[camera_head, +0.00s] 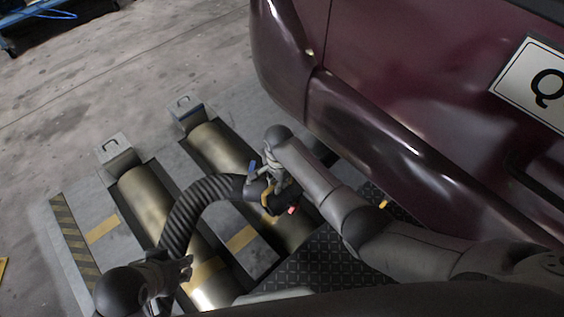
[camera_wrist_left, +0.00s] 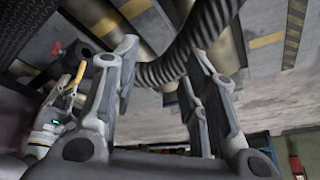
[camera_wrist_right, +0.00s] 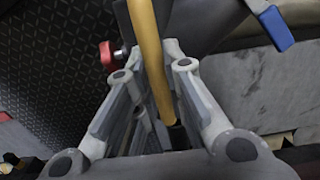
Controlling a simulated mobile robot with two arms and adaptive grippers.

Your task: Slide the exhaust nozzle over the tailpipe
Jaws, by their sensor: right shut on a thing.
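The exhaust nozzle (camera_head: 285,200) is dark, with a yellow handle, a red knob and a blue lever, at the end of a ribbed black hose (camera_head: 185,205). My right gripper (camera_head: 270,172) is shut on the yellow handle (camera_wrist_right: 150,60), seen between its fingers in the right wrist view. A dark rounded part under the bumper (camera_head: 322,153), partly behind my right arm, may be the tailpipe; I cannot tell surely. The nozzle appears apart from it. My left gripper (camera_wrist_left: 165,75) is open, near the hose, which passes beyond its fingers in the left wrist view.
The maroon car (camera_head: 400,90) fills the upper right, its bumper (camera_head: 370,130) close above my right arm. Metal rollers (camera_head: 150,205) lie in the floor frame, beside a dark tread plate (camera_head: 330,262). Bare concrete (camera_head: 130,70) is free at upper left.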

